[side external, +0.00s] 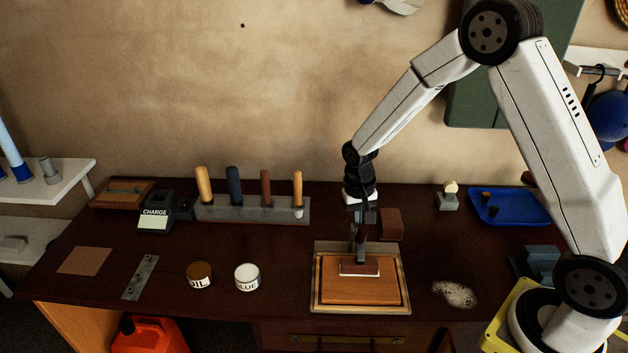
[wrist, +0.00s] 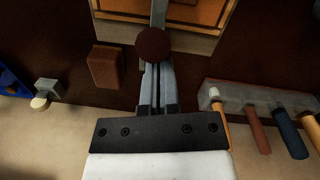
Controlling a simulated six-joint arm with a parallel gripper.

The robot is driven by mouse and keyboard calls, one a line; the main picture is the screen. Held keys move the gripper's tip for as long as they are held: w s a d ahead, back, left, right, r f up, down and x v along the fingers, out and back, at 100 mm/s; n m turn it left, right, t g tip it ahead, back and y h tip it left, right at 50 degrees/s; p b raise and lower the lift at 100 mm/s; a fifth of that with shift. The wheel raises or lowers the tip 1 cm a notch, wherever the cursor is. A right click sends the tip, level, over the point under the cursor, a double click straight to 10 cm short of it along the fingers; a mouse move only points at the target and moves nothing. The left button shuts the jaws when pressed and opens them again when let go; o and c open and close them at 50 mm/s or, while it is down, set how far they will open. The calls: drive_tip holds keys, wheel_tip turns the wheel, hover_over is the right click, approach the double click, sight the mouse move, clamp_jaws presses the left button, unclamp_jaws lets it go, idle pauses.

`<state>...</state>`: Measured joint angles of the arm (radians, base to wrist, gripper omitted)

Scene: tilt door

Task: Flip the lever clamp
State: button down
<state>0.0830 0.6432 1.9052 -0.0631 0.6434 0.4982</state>
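In the wrist view, a grey metal lever (wrist: 159,13) rises over the panel and ends in a round dark-red knob (wrist: 152,46). My gripper (side external: 360,246) points straight down over the clamp. Its fingers are close together in the wrist view (wrist: 155,67), right at the knob. The knob hides the fingertips, so I cannot tell whether they grip it or the lever.
A brown block (side external: 391,224) stands close to the right of my gripper. A rack of handled tools (side external: 252,209), a brown tin (side external: 200,275) and a white tin (side external: 247,278) are to the left. A blue tray (side external: 508,207) is at the right. The air above the panel's left side is free.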

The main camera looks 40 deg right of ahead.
drive_tip(key=shift+w+d+r, duration=0.2)
drive_tip(key=shift+w, duration=0.2)
wheel_tip(320, 180, up, 11)
drive_tip(key=w, duration=0.1)
drive_tip(key=shift+a, duration=0.4)
drive_tip(key=s+a+f+n+t, duration=0.1)
drive_tip(key=s+a+n, duration=0.1)
drive_tip(key=s, duration=0.5)
drive_tip(key=s+a+f+n+t, duration=0.1)
drive_tip(key=s+n, duration=0.3)
drive_tip(key=s, duration=0.4)
drive_tip(key=shift+s+a+f+t, duration=0.25)
drive_tip(key=shift+a+f+t, duration=0.15)
drive_tip(key=shift+f+t, duration=0.2)
